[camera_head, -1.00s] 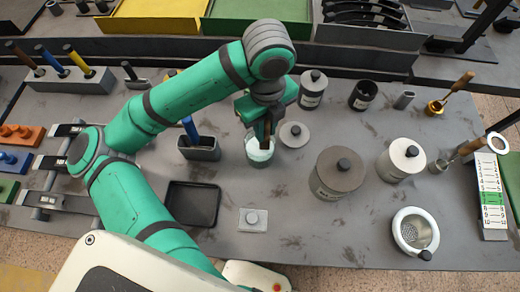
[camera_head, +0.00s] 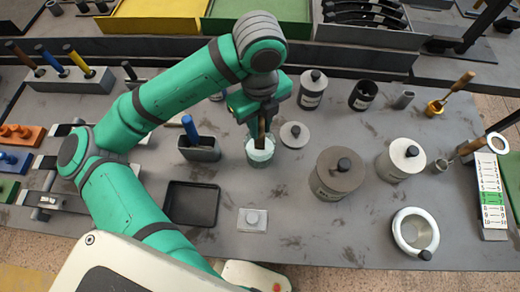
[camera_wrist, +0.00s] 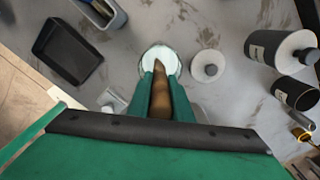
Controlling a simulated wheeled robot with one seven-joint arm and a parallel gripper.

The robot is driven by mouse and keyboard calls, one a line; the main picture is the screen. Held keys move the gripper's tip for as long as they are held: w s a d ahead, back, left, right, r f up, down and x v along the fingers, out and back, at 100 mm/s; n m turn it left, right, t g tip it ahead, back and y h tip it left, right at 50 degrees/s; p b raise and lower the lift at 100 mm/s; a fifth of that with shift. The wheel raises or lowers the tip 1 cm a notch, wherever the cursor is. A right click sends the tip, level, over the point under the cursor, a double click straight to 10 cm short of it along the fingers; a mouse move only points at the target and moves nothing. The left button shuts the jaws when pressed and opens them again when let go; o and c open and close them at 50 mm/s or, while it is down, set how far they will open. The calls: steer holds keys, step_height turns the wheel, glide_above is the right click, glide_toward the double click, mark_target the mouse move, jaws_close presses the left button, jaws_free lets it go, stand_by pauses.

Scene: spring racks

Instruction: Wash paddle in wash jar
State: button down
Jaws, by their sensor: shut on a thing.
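My gripper (camera_head: 260,122) is above the wash jar, its fingers closed around a brown paddle handle. The wash jar (camera_head: 259,158) is an open, pale glass jar with whitish contents, standing near the middle of the table. In the wrist view, the paddle's brown handle (camera_wrist: 160,100) lies between the two green fingers and points down to the jar (camera_wrist: 159,57). The paddle's lower end is hidden in or over the jar. A round grey lid (camera_head: 295,134) with a knob lies just right of the jar.
A grey holder (camera_head: 200,150) with a blue-handled tool stands left of the jar, with an empty black tray (camera_head: 192,204) below. A large lidded canister (camera_head: 340,173) stands to the right. A white bowl with a strainer-like inside (camera_head: 416,232) is front right.

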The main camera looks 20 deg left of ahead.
steer(key=shift+r, duration=3.1)
steer(key=shift+r, duration=3)
